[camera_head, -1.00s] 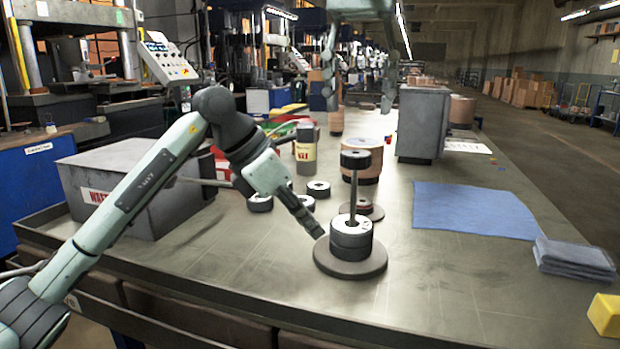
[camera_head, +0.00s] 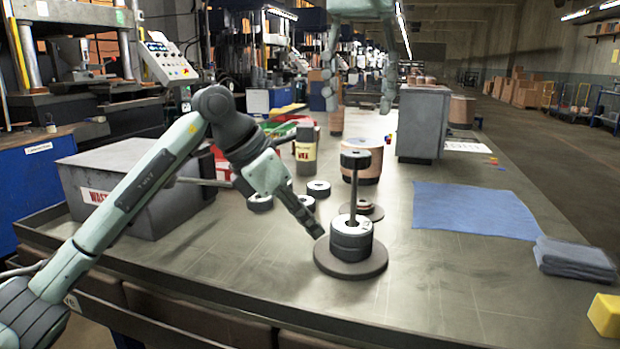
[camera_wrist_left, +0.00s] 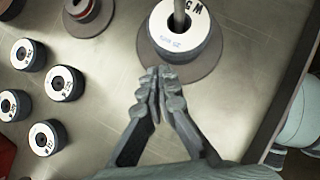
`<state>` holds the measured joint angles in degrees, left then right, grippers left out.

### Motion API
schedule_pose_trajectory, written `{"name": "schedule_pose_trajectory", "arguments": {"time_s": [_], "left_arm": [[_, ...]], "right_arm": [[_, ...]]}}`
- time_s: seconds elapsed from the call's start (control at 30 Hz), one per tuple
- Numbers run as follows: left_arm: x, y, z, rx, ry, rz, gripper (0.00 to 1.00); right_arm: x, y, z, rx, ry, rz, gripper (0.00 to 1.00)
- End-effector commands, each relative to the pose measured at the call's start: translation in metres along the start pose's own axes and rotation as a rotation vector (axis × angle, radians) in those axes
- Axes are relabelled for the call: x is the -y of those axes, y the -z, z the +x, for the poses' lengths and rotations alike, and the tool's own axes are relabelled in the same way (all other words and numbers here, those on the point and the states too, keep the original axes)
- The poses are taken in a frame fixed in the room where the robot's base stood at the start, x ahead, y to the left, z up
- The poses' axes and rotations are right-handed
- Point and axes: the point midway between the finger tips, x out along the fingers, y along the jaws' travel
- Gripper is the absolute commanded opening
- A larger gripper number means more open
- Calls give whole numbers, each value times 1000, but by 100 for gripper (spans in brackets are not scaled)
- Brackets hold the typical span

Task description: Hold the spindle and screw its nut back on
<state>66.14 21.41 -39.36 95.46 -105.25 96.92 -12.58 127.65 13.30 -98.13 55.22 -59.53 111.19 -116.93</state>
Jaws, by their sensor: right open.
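My left gripper (camera_head: 320,234) is low, just left of the disc stack. In the left wrist view its fingertips (camera_wrist_left: 160,71) are close together at the base's rim, nothing visible between them. My right gripper (camera_head: 360,100) is open above and beyond the spindle.
Several loose discs (camera_head: 318,188) lie left of the spindle, and a red-topped plate (camera_head: 372,211) behind it. A labelled bottle (camera_head: 305,150) and grey bin (camera_head: 130,190) stand further left. A blue cloth (camera_head: 470,208) lies right. The front table area (camera_head: 430,300) is clear.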

Motion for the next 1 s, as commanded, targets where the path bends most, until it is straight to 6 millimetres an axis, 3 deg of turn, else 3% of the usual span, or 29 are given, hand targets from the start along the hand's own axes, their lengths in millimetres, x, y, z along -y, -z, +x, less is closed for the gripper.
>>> {"name": "schedule_pose_trajectory", "arguments": {"time_s": [1.0], "left_arm": [[0, 10, 14, -1, 0, 0, 0]], "right_arm": [[0, 0, 0, 0, 0, 0, 52]]}}
